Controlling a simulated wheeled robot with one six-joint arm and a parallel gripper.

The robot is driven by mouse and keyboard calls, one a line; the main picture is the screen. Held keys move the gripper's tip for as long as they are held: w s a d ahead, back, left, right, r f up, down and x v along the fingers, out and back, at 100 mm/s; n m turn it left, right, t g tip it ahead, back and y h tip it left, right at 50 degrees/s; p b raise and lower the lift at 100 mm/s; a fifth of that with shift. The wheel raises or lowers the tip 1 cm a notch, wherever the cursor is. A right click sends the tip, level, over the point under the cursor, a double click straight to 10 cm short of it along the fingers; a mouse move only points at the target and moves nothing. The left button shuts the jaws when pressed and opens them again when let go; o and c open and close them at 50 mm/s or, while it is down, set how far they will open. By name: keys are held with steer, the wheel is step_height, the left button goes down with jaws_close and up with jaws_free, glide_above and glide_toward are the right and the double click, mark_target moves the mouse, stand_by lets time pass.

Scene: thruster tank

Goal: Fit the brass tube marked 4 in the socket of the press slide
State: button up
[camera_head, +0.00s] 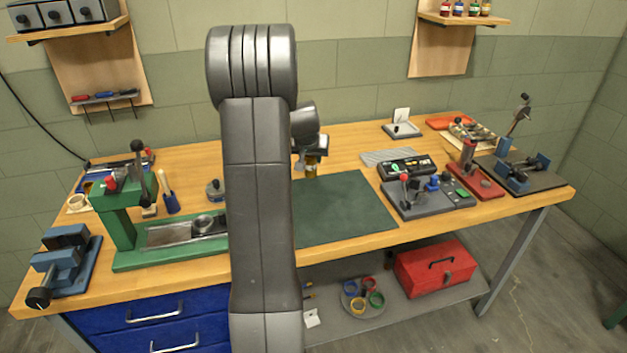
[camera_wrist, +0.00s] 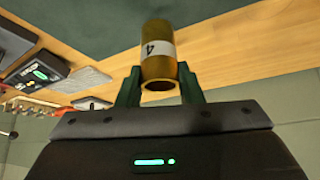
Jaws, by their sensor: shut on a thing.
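The brass tube marked 4 (camera_wrist: 159,67) is held between the two green fingers of my gripper (camera_wrist: 159,88) in the wrist view. Its white band with the 4 faces the camera, and its open end shows. In the head view the tube (camera_head: 311,167) hangs below my gripper (camera_head: 311,158), above the back of the dark green mat. The press slide (camera_head: 172,234) lies on the green press base at the left of the bench, with a round socket (camera_head: 203,223) near its right end. My arm hides the area just right of the socket.
The green mat (camera_head: 345,208) is bare where it shows. The green press frame (camera_head: 115,215) with its lever stands over the slide's left end. A blue vise (camera_head: 62,265), a round grey piece (camera_head: 214,189) and a blue-handled tool (camera_head: 169,195) are nearby. A grey fixture (camera_head: 428,197) stands right of the mat.

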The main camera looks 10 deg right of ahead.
mark_target(310, 165)
steer(key=shift+f, duration=3.25)
steer(key=o, duration=1)
steer(key=shift+o, duration=0.2)
steer(key=shift+r, duration=0.1)
steer(key=shift+r, duration=0.2)
steer(key=v, duration=1.1)
steer(key=shift+s+r+b, duration=0.25)
steer(key=shift+r+b, duration=0.05)
steer(key=shift+b, duration=0.15)
steer(key=x, duration=1.2)
steer(key=shift+a+f, duration=0.1)
steer(key=shift+f, duration=0.3)
step_height(310, 165, up, 2)
steer(key=shift+r+p, duration=0.1)
steer(key=shift+p, duration=0.4)
steer(key=shift+r, duration=0.2)
